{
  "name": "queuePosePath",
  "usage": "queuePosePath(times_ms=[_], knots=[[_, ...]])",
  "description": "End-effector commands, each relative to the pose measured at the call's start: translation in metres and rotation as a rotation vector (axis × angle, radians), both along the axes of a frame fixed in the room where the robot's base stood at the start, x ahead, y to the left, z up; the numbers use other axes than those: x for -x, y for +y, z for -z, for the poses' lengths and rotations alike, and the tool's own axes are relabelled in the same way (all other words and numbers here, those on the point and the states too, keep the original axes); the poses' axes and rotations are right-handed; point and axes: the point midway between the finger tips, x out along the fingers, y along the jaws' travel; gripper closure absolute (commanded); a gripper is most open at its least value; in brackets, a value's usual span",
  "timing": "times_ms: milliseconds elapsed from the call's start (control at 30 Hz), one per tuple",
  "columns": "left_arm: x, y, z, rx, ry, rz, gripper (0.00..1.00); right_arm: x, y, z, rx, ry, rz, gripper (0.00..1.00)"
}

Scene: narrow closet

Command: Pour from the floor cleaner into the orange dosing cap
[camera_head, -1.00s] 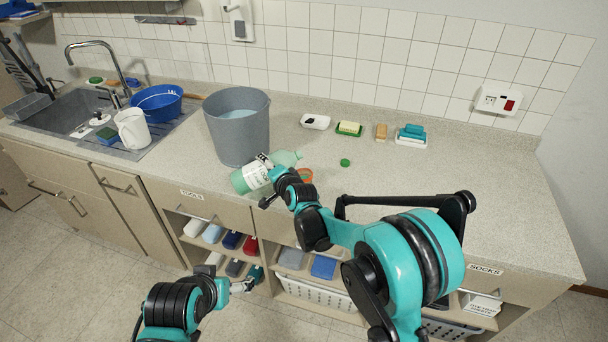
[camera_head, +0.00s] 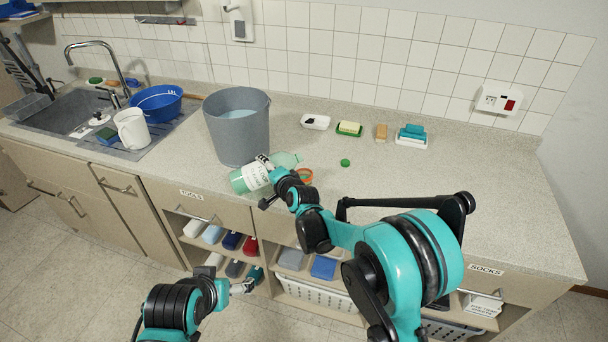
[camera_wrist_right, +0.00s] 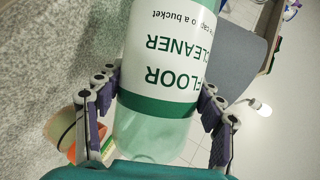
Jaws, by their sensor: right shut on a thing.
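The floor cleaner (camera_head: 252,178) is a pale green bottle with a white label, tilted almost onto its side above the counter. My right gripper (camera_head: 270,180) is shut on it; in the right wrist view the purple-padded fingers (camera_wrist_right: 158,100) press both sides of the floor cleaner (camera_wrist_right: 165,60). The bottle's neck points right, toward the orange dosing cap (camera_head: 305,175), which is partly hidden behind my right gripper. The cap also shows at the lower left of the right wrist view (camera_wrist_right: 70,150). Whether liquid flows cannot be seen. My left gripper (camera_head: 246,286) hangs low before the shelves; its fingers are too small to read.
A grey bucket (camera_head: 238,135) stands just behind the bottle. A small green cap (camera_head: 345,162) lies to the right. Soap dishes and sponges (camera_head: 411,137) line the back. The right part of the counter (camera_head: 500,200) is clear.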

Motion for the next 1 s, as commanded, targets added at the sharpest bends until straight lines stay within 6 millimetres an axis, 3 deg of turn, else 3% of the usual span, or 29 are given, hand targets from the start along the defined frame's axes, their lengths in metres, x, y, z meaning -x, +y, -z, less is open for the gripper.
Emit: queuePosePath(times_ms=[1000], knots=[[0.0,0.0,0.0047,0.0,0.0,0.0,0.11,-0.0001,0.0007,0.0009,-0.06,0.012,0.001,0.88]])
